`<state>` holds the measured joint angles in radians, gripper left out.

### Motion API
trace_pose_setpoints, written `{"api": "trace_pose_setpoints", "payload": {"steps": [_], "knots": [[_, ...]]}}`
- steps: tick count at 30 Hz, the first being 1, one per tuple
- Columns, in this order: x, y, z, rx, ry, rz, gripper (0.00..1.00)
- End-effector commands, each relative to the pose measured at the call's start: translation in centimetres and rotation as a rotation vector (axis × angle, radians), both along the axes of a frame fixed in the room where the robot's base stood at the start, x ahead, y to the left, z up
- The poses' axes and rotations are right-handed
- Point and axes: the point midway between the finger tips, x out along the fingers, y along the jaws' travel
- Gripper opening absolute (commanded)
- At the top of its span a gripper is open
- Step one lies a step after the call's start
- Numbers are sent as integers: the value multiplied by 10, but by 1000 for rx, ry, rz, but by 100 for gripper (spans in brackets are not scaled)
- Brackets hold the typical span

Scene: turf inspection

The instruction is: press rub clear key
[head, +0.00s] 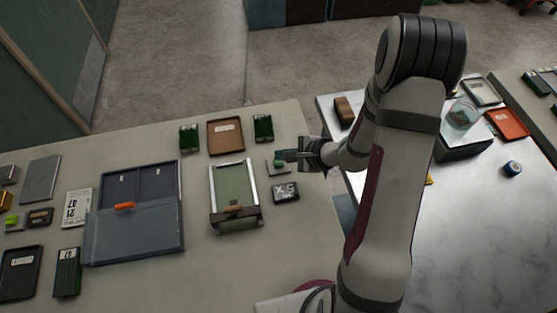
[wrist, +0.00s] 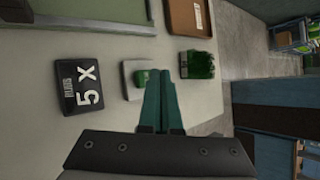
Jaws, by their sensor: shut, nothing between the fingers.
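A small grey box with a green key (wrist: 142,77) on it stands on the pale table, and the box (head: 271,167) also shows in the head view. A dark plate reading "RUBS 5 X" (wrist: 82,88) lies beside it; in the head view it is the dark plate (head: 285,192) in front of the box. My gripper (head: 286,156) is shut and empty. In the wrist view its green fingers (wrist: 161,76) reach close beside the key, on its right. I cannot tell whether they touch the key. The fingers partly hide the box in the head view.
A green turf block (wrist: 197,64) stands just right of the fingers. A brown tray (head: 225,136) lies behind, and a framed green strip with a wooden-handled bar (head: 233,210) lies to the left. A large grey-blue case (head: 135,235) is farther left.

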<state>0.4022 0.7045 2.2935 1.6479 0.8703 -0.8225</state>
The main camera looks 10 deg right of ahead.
Motion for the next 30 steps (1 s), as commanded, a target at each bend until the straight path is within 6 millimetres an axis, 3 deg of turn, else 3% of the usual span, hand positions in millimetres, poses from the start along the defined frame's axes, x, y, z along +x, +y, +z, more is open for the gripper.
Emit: {"api": "trace_pose_setpoints", "payload": {"steps": [30], "knots": [[0,0,-9,0,0,0,0]]}}
